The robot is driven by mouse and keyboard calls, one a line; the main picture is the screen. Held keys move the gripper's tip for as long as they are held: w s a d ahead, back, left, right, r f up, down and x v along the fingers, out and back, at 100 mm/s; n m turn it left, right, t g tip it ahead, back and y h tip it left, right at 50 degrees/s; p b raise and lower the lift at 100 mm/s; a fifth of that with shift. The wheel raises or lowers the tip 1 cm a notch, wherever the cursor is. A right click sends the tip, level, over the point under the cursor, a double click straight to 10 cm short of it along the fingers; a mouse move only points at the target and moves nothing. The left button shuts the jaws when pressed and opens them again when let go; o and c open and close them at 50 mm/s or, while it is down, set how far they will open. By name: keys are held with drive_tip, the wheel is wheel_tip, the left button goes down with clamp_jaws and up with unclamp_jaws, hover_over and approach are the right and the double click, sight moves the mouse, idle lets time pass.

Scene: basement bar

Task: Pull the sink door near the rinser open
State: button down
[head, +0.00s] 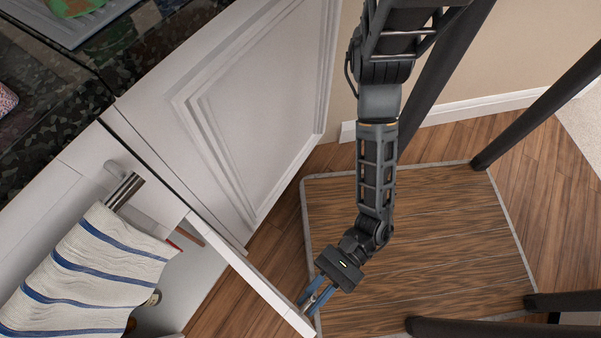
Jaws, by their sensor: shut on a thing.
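The white sink door (252,268) is seen from above, nearly edge-on. It stands swung out from the cabinet front at lower left, with a gap to the cabinet inside beside it. My gripper (311,297) is at the door's outer end, on its right side. Its blue fingers are closed around a small part at the door's face, which looks like the handle and is mostly hidden by the fingers. I cannot make out the rinser for certain in this view.
A striped towel (88,268) hangs from a metal bar (124,191) left of the door. A white panelled cabinet side (235,90) and dark speckled counter (50,100) are above. Black legs (535,110) stand at right on wooden floor, around a grey-edged mat (450,240).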

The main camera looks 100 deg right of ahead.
drive_tip(key=shift+d, duration=0.1)
drive_tip(key=c, duration=1.4)
unclamp_jaws()
drive_tip(key=shift+o, duration=0.2)
drive_tip(key=shift+s, duration=0.1)
drive_tip(key=v, duration=0.7)
drive_tip(key=shift+s+d, duration=0.25)
